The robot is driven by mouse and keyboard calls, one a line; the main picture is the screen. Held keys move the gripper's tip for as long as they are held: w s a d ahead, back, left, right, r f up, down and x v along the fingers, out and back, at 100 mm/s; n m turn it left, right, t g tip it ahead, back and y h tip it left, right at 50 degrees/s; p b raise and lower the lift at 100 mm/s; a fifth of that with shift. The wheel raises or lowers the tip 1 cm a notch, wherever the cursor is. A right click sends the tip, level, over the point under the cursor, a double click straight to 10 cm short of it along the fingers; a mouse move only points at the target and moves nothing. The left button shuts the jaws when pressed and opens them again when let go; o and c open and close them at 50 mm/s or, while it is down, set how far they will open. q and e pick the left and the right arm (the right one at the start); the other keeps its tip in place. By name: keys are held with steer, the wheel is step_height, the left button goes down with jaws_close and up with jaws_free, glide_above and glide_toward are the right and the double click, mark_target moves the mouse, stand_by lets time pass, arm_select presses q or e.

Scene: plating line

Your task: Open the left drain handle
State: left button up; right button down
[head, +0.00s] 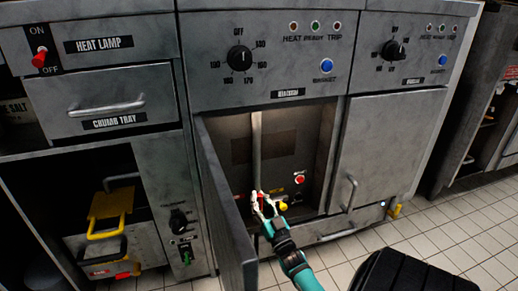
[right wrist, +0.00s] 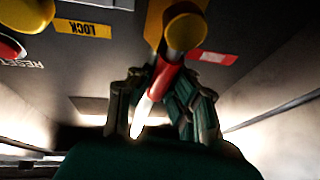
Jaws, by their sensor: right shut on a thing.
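The left drain handle (right wrist: 163,78) is a red lever with a pale end and a round yellow part, inside the open left fryer cabinet. In the right wrist view it runs down between the fingers of my right gripper (right wrist: 162,105), which is shut on it. In the head view my right gripper (head: 265,205) reaches into the lower part of the cabinet and hides most of the handle. The lever's exact angle is hard to tell. My left gripper is in neither view.
The left cabinet door (head: 225,205) stands open, left of my right arm. A red reset button (head: 299,179) is on the cabinet's inner panel. The right cabinet door (head: 385,150) is closed, and a yellow handle (head: 396,210) shows below it. Tiled floor (head: 450,235) lies at right.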

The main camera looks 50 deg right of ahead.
steer(key=c, duration=1.5)
jaws_free()
steer(key=shift+s, duration=0.1)
steer(key=v, duration=1.2)
